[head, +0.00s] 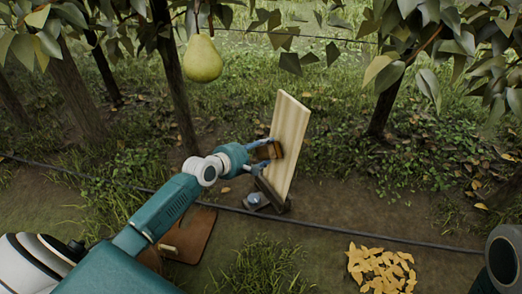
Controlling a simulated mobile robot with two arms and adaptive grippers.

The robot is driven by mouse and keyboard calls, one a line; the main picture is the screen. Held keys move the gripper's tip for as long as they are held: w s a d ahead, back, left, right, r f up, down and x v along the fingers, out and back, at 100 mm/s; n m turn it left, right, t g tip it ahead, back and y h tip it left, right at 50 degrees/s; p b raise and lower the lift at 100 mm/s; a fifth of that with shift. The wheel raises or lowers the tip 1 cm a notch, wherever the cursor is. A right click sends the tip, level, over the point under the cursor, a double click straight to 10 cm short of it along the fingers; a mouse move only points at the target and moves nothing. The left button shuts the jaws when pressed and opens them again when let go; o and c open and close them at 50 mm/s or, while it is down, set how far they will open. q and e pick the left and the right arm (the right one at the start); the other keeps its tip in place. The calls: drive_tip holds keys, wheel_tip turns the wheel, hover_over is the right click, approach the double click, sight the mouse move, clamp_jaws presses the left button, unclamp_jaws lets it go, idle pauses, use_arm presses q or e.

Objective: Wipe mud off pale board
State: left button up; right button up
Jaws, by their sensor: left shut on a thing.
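The pale board (293,125) stands tilted right of centre in the head view, with its lower end in a dark stand (270,195). My left gripper (264,153) is shut on a small brown block (270,150), held against or just in front of the board's left side. I cannot tell whether the block touches the board. The gripper and block hide part of the board's left edge. No mud shows clearly on the visible pale face; any behind the block is hidden. My right gripper is not in view.
A pear (202,60) hangs from the branches at upper left. Yellow leaves (380,270) are heaped at lower right. A dark hose (350,236) crosses the ground. Tree trunks stand behind the board.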

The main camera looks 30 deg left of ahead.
use_arm(q)
drive_tip(key=shift+w+d+f, duration=0.1)
drive_tip(key=shift+w+d, duration=0.4)
drive_tip(key=shift+w, duration=0.4)
